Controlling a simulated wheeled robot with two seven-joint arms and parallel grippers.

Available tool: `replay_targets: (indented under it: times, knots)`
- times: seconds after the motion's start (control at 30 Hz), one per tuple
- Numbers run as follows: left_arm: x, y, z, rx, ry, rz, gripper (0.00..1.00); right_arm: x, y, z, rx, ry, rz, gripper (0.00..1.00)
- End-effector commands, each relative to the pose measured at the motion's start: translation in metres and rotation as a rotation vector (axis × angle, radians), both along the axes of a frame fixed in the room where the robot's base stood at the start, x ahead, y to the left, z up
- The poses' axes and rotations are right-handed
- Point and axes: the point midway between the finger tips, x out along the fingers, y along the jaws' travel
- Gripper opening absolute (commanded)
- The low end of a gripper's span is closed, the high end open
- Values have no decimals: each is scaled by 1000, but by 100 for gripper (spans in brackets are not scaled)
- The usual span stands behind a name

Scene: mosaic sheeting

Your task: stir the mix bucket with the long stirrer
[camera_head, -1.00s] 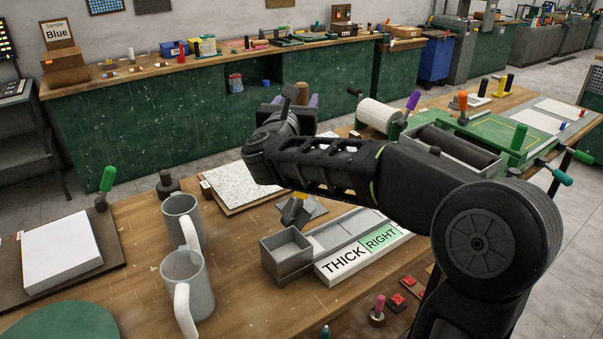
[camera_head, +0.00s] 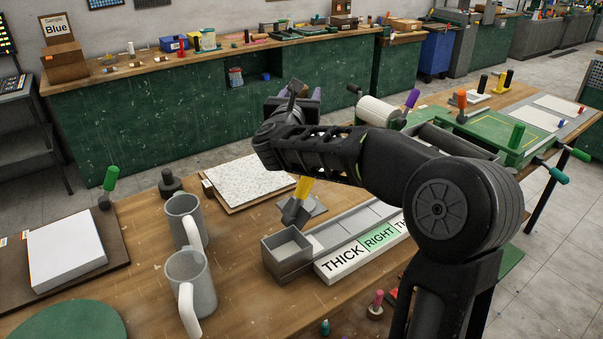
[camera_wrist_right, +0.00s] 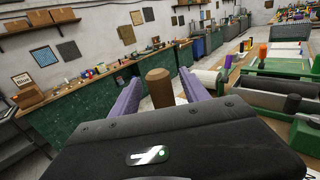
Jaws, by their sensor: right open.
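My right gripper (camera_head: 293,97) is open at the far end of my right arm, above the table's back edge. In the right wrist view its two purple fingers (camera_wrist_right: 158,84) stand apart, one on each side of a round-topped brown wooden handle (camera_wrist_right: 159,92). The handle's lower part is hidden by the gripper body, so I cannot tell whether it is the long stirrer or whether the fingers touch it. No mix bucket is clearly in view. Two grey handled jugs (camera_head: 185,219) and (camera_head: 188,277) stand upright on the left of the table. My left gripper is not in view.
A speckled sheet on a board (camera_head: 248,181), a yellow-handled tool (camera_head: 304,187), a grey open box (camera_head: 286,250) and a labelled tray (camera_head: 345,262) lie below my arm. A roller (camera_head: 381,113) and green press (camera_head: 490,130) stand to the right. Bare wood lies around the jugs.

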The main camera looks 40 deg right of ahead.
Motion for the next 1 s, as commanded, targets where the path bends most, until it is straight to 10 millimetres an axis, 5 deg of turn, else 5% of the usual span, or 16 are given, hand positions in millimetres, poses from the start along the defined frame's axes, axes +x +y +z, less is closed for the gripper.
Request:
replay_targets:
  times: [0.7, 1.0]
  knots:
    - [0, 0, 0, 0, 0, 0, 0, 0, 0, 0, 0, 0, 0, 0]
    - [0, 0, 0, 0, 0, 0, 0, 0, 0, 0, 0, 0, 0, 0]
